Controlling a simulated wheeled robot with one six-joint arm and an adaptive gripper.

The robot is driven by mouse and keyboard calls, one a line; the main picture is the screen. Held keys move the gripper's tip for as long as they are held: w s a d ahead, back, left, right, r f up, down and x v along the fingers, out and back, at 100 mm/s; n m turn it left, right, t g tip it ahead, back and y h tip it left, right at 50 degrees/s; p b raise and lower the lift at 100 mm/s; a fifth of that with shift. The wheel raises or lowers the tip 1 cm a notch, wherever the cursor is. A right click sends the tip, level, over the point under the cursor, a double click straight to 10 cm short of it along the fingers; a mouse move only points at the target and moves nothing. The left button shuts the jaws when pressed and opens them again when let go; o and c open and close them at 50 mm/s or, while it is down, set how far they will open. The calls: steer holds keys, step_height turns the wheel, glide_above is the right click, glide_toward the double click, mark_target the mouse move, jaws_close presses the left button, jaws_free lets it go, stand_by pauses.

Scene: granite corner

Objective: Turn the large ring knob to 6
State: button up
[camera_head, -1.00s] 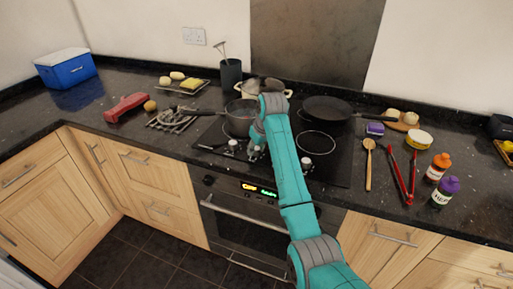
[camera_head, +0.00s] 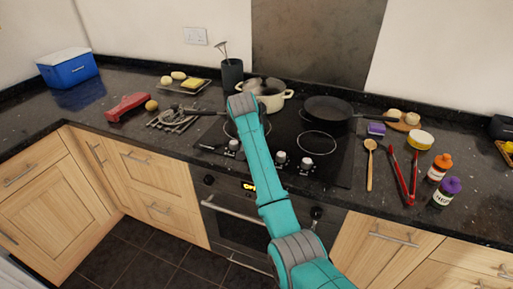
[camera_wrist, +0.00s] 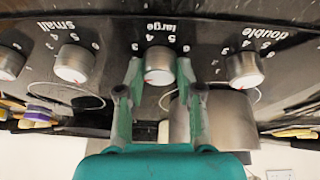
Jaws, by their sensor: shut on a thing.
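The wrist view is upside down and shows a row of silver knobs on the dark hob. The large knob (camera_wrist: 158,61), in the middle beneath the word "large", has a red mark toward the lower left of its face. My gripper (camera_wrist: 159,69) has one green finger on each side of this knob and is shut on it. In the head view my teal arm hides the gripper and the large knob. The small knob (camera_wrist: 75,64) is left of it in the wrist view, and the double knob (camera_wrist: 245,69) is right.
Another knob (camera_wrist: 10,64) is at the left edge of the wrist view. A cream pot (camera_head: 272,101) and a dark frying pan (camera_head: 327,108) stand at the back of the hob. A wooden spoon (camera_head: 370,165) and red tongs (camera_head: 404,175) lie on the counter to the right.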

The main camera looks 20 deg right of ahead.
steer(key=m+g+h, duration=0.1)
steer(key=m, duration=0.2)
steer(key=shift+w+a+m, duration=0.1)
steer(key=shift+m, duration=0.3)
steer(key=m+g, duration=0.1)
steer(key=m, duration=0.2)
steer(key=shift+m+g+h, duration=0.3)
steer(key=m+g, duration=0.1)
steer(key=m, duration=0.2)
steer(key=shift+w+m, duration=0.1)
steer(key=shift+m, duration=0.2)
steer(key=shift+m+g, duration=0.8)
steer(key=shift+m, duration=0.7)
steer(key=o, duration=1.2)
steer(key=shift+c, duration=0.2)
